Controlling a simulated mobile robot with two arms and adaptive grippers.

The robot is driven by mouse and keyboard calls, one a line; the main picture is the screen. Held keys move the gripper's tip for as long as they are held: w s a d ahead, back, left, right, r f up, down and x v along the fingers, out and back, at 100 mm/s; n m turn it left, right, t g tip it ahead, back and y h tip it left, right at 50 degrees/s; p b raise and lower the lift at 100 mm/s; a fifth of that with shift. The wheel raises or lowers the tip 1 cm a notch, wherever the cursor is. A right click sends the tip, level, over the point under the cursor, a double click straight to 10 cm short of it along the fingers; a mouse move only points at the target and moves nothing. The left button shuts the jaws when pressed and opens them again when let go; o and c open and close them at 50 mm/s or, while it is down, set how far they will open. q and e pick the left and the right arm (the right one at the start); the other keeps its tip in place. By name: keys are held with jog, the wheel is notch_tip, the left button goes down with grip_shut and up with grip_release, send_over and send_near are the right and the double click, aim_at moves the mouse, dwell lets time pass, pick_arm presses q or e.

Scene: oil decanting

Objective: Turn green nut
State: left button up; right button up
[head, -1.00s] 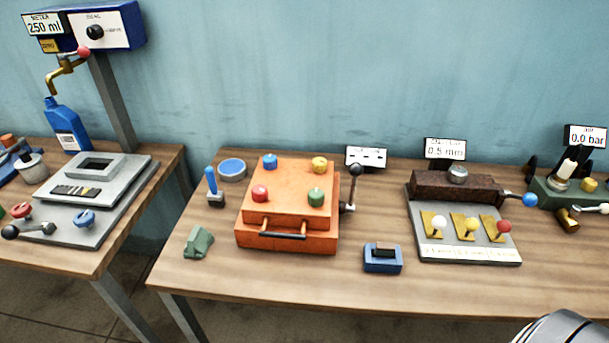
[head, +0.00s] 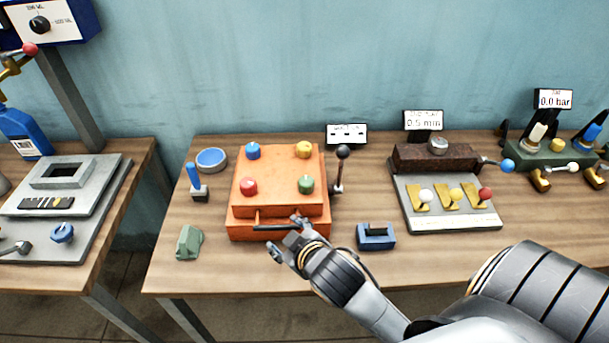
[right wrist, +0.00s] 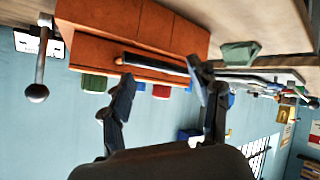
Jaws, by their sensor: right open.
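The green nut (head: 306,184) stands on the front right of the orange box (head: 245,211); red (head: 249,186), blue (head: 253,151) and yellow (head: 303,150) nuts stand at the other corners. My right gripper (head: 285,240) is open in front of the box, by its dark front handle (head: 272,227). In the right wrist view, which is upside down, the handle (right wrist: 150,64) appears between the open fingers (right wrist: 160,82), without visible contact. The green nut (right wrist: 94,84) shows there left of the fingers, partly hidden by the box. My left gripper is out of view.
A black-knobbed lever (head: 343,153) stands right of the box. A blue block (head: 376,238) sits at its front right and a green block (head: 189,243) at its front left. A grey plate with coloured knobs (head: 446,213) lies further right.

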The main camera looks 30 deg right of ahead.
jog(key=w+a+r+n+t+y, duration=0.2)
jog(key=w+a+r+n+t, duration=0.15)
jog(key=r, duration=0.35)
jog(key=w+a+r+n+t+y, duration=0.2)
jog(key=w+r+n+t, duration=0.15)
jog(key=r, duration=0.35)
jog(key=w+a+r+n+t+y, duration=0.2)
jog(key=w+r+n, duration=0.15)
jog(key=r, duration=0.25)
jog(key=s+a+r+n+g+y, duration=0.25)
jog(key=a+n+g+y, duration=0.45)
jog(key=n, duration=0.4)
jog(key=s+a+r+n+g+y, duration=0.1)
jog(key=a+r+n+g+y, duration=0.4)
jog(key=n+y, duration=0.5)
jog(key=n+g+h, duration=0.8)
jog(key=n+h, duration=0.2)
jog(key=h, duration=1.2)
send_over(306, 180)
notch_tip(306, 180, down, 10)
jog(key=shift+m, duration=0.25)
notch_tip(306, 180, down, 14)
jog(key=p, duration=0.3)
jog(key=shift+r, duration=0.1)
jog(key=c, duration=1.2)
